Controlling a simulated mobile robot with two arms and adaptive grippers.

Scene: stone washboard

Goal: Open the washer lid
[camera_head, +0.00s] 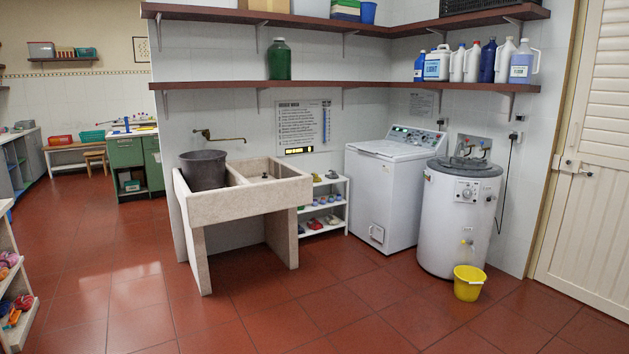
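A white top-loading washer (376,193) stands against the back wall, right of the stone sink. Its lid (386,149) lies flat and closed on top, in front of the raised control panel (418,136). To its right stands a round white machine (452,222) with a grey top (465,167) and a front dial panel; its top also looks closed. Neither of my grippers shows in the head view.
A stone washboard sink (245,200) with a dark bucket (203,170) stands left of the washer. A small white shoe rack (325,208) stands between them. A yellow bucket (468,284) sits before the round machine. Shelves hang above. The red tiled floor in front is clear.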

